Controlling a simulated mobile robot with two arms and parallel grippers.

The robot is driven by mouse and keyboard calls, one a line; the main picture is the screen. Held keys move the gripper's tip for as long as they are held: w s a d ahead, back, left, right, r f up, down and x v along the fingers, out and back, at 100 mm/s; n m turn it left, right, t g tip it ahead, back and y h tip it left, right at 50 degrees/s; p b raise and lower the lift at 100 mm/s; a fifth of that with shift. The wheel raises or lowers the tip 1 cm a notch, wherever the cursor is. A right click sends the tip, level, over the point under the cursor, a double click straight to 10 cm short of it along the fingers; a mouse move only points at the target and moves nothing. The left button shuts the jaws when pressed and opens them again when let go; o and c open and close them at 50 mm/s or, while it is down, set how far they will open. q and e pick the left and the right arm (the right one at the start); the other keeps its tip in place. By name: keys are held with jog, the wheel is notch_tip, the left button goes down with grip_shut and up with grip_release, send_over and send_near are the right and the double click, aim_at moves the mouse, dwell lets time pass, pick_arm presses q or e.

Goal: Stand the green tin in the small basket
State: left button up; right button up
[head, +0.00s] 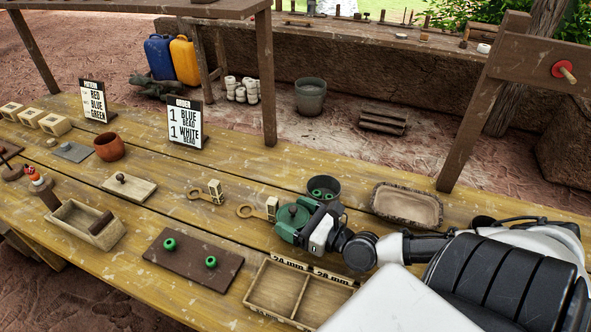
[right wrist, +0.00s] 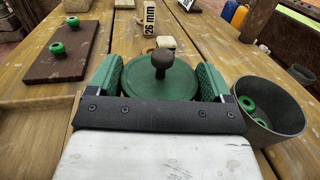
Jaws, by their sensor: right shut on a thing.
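The green tin (head: 292,216) is round, with a flat green lid and a dark knob. In the right wrist view the tin (right wrist: 145,88) sits upright between the green-padded fingers of my right gripper (head: 304,224), which is shut on it. I cannot tell whether its base touches the table. No clearly woven basket shows. A shallow brown tray with a rough rim (head: 377,204) lies to the right of the tin and may be the small basket; it looks empty. My left gripper is not in view.
A dark bowl (head: 338,195) with green beads stands close by my right gripper. A brown board (head: 178,276) with two green beads and a divided wooden box (head: 250,300) lie nearer. Two wooden gauges (head: 245,211) lie left of the tin. Signs stand farther back.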

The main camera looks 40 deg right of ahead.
jog(key=shift+f, duration=0.45)
jog(key=shift+f, duration=0.1)
jog(key=o, duration=0.6)
jog(key=shift+o, duration=0.2)
